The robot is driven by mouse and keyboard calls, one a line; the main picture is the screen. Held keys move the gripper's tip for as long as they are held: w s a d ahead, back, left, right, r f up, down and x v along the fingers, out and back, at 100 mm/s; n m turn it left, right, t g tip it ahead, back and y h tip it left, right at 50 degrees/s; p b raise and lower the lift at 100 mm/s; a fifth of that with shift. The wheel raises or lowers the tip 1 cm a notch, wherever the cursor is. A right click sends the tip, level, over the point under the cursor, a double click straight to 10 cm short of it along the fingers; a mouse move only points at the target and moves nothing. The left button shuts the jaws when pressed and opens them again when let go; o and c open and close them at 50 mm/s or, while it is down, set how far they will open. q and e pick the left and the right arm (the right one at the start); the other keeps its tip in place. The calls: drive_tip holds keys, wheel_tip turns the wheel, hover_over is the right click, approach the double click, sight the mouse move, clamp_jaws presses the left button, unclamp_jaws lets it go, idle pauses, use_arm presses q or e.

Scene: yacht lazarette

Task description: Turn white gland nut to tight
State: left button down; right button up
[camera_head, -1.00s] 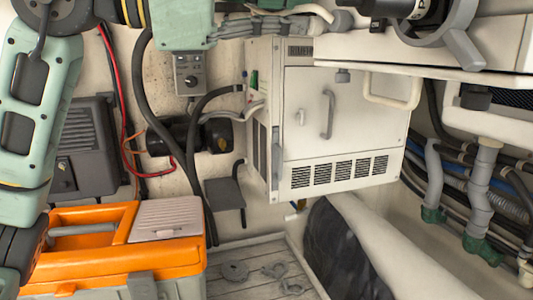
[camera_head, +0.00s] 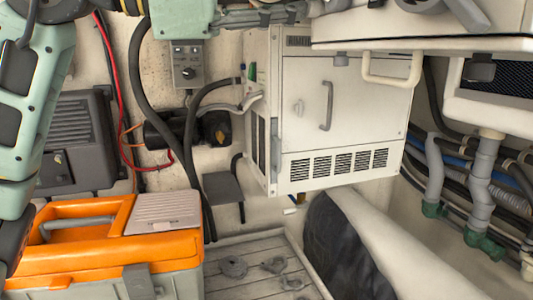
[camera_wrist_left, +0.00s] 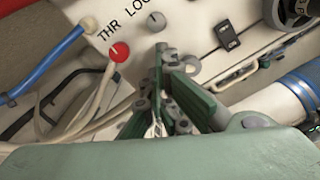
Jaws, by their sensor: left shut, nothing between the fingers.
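I cannot pick out a white gland nut with certainty in either view. My left gripper (camera_wrist_left: 160,52) is shut and empty in the left wrist view. Its green and grey fingers lie together, in front of a cream panel (camera_wrist_left: 198,22) with printed letters. A red knob (camera_wrist_left: 119,52) and a grey knob (camera_wrist_left: 156,20) on that panel are close to the fingertips. Contact cannot be judged. In the head view my left gripper (camera_head: 290,14) lies along the top edge, pointing right, and is partly cut off. My right gripper is not in view.
A white vented cabinet (camera_head: 345,105) hangs on the back wall. An orange toolbox (camera_head: 110,245) stands at lower left. A cream shelf edge (camera_head: 430,45) juts in at upper right. Grey pipes (camera_head: 482,180) run down the right. A blue hose (camera_wrist_left: 50,75) crosses the wrist view's left.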

use_arm(q)
drive_tip(key=shift+s, duration=0.3)
idle(0.5)
drive_tip(key=b+v, duration=0.1)
drive_tip(key=v, duration=0.5)
drive_tip(key=shift+r, duration=0.15)
drive_tip(key=shift+d, duration=0.15)
